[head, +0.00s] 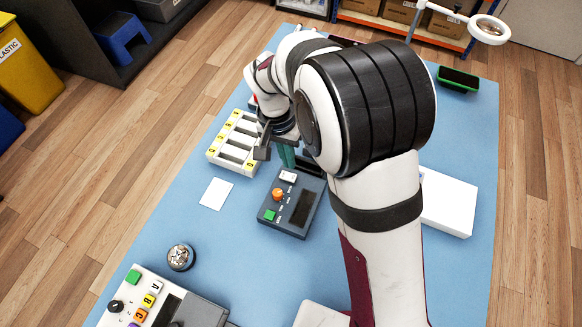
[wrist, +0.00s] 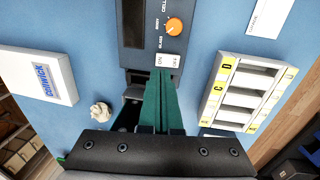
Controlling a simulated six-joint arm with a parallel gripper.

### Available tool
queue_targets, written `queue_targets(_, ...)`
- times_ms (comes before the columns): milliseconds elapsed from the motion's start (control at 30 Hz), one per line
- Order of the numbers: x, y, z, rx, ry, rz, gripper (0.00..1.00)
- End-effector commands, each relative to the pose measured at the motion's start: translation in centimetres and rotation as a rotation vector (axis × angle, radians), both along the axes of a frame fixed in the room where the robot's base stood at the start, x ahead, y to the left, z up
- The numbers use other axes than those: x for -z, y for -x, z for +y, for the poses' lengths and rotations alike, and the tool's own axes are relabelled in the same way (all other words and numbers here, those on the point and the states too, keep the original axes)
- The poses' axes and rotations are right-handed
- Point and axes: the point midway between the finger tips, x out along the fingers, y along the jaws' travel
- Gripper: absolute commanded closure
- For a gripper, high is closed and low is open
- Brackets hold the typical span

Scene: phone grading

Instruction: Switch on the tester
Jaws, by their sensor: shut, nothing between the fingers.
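The dark grey box with controls, which looks like the tester (head: 268,205), lies on the blue mat. It has a dark screen (head: 304,207), an orange knob (head: 278,194), a green button (head: 270,215) and a white rocker-like switch (head: 288,177). In the wrist view the knob (wrist: 174,27) and the white switch (wrist: 167,62) show clearly; the green button is out of frame. My gripper (wrist: 160,78) has green fingers, shut and empty. Its tips are right by the near edge of the white switch; I cannot tell whether they touch it. The screen (head: 304,207) looks dark.
A white tray with yellow letter tags (head: 210,155) stands beside the tester. A white card (head: 216,193), a bell (head: 181,257) and a lettered button panel (head: 122,292) lie nearer the front left. A white box (head: 446,203) is right of my arm.

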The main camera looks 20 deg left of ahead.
Motion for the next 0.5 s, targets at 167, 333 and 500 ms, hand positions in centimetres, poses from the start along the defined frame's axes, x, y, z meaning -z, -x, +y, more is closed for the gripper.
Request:
queue_targets(167,3.2,0.1,-0.5,0.000,0.001,0.002,1.00)
queue_targets(333,4.6,0.0,-0.7,0.000,0.001,0.001,1.00)
queue_targets(500,4.9,0.0,-0.7,0.000,0.000,0.000,1.00)
